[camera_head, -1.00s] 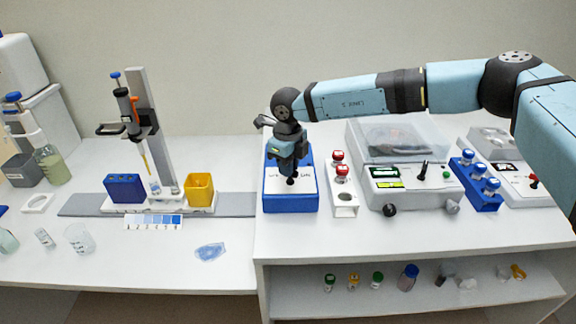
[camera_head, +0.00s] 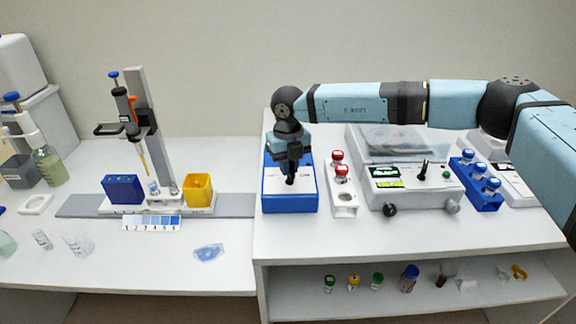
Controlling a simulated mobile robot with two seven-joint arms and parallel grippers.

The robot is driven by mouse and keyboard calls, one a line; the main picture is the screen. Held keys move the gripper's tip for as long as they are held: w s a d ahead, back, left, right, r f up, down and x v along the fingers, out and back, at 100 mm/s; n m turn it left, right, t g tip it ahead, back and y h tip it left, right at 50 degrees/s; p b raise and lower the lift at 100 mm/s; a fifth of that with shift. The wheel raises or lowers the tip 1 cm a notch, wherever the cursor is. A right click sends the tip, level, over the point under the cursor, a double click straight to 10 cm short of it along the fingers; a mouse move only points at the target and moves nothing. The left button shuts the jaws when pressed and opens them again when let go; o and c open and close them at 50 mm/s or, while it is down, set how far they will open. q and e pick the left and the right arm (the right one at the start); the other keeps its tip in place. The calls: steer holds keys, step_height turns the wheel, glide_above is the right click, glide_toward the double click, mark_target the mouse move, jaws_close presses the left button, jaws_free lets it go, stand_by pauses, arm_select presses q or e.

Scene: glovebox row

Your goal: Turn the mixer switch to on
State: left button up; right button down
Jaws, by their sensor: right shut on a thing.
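The mixer looks to be the blue box (camera_head: 290,204) with a white top panel, at the left end of the raised white bench. My right gripper (camera_head: 290,178) points down over the middle of this panel. It is shut on a small dark switch there, which the fingers mostly hide. I cannot make out the switch's position. My left gripper is not in view.
A white rack with red-capped vials (camera_head: 342,190) stands just right of the blue box. Further right are a centrifuge-like device (camera_head: 408,190) and a blue rack (camera_head: 486,201). A yellow cup (camera_head: 199,190) and pipette stand (camera_head: 146,130) are left.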

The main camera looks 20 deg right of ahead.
steer(key=shift+m, duration=0.4)
steer(key=c, duration=1.2)
jaws_free()
steer(key=shift+o, duration=0.2)
steer(key=shift+r, duration=0.1)
step_height(320, 180, up, 14)
steer(key=shift+s+f, duration=0.15)
steer(key=shift+f, duration=0.15)
